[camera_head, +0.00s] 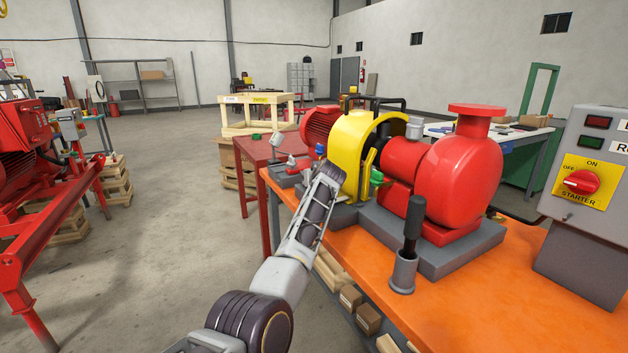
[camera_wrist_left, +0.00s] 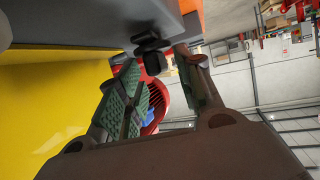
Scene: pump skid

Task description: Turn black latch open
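The yellow guard (camera_head: 350,140) stands on the pump skid, between the red motor (camera_head: 320,125) and the red pump (camera_head: 460,165). My left arm reaches up to the guard's near side, with the left gripper (camera_head: 332,172) close against it. The fingertips are not clear in the head view. In the left wrist view, the black latch (camera_wrist_left: 152,52) is a small dark knob below a grey edge. It sits between the tips of my left gripper (camera_wrist_left: 158,68), whose green-padded fingers stand apart. Contact with the latch cannot be made out. My right gripper is not in view.
The orange bench (camera_head: 450,290) carries the skid, a grey cup with a black-handled tool (camera_head: 404,270) and a grey starter box (camera_head: 590,220) with a red knob. A green knob (camera_head: 377,176) is near the guard.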

